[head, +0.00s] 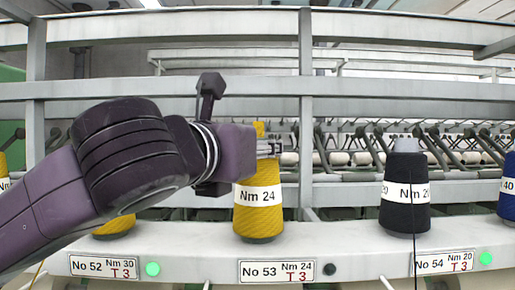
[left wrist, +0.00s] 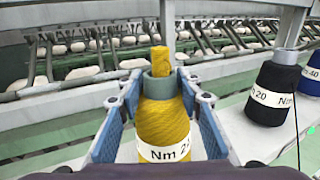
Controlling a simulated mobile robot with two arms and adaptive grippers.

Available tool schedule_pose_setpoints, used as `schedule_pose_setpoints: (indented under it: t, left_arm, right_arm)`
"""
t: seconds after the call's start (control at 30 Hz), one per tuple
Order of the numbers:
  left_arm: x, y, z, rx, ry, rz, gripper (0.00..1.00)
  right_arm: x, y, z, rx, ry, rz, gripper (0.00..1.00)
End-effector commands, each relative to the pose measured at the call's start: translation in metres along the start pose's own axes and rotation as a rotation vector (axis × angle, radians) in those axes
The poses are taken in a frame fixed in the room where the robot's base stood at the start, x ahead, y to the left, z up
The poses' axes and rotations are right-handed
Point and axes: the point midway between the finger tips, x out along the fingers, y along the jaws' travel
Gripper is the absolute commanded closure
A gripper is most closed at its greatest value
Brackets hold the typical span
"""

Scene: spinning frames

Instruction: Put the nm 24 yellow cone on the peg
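The yellow Nm 24 cone (head: 258,218) stands upright on the white rail above the label No 53 Nm 24. It also shows in the left wrist view (left wrist: 163,125), with a grey collar and a yellow piece sticking up above it. I cannot tell whether that piece belongs to the cone. My left gripper (head: 270,150) is at the cone's top. In the left wrist view its two blue-padded fingers (left wrist: 158,85) stand on either side of the cone, with narrow gaps showing. The peg cannot be made out, and the cone's foot is hidden in the wrist view. My right gripper is not in view.
A black Nm 20 cone (head: 405,190) stands to the right, with a blue cone (head: 508,190) beyond it. Another yellow cone (head: 113,227) is partly hidden behind my left arm. Grey horizontal beams (head: 400,108) cross behind the cones. The lamp by No 53 (head: 329,269) is dark.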

Motion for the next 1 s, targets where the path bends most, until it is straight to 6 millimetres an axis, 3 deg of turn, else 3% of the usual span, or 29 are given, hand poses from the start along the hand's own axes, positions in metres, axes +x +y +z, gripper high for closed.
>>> schedule_pose_setpoints:
  t: [0.1,0.47,1.0]
  left_arm:
    - [0.000,0.000,0.000,0.000,0.001,0.000,0.52]
    - [-0.005,0.000,-0.002,0.001,0.003,-0.001,0.52]
    - [-0.104,0.000,0.000,0.002,-0.001,0.000,0.52]
  right_arm:
    - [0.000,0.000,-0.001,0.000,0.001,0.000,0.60]
    - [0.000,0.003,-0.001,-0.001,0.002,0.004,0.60]
    - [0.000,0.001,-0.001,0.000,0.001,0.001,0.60]
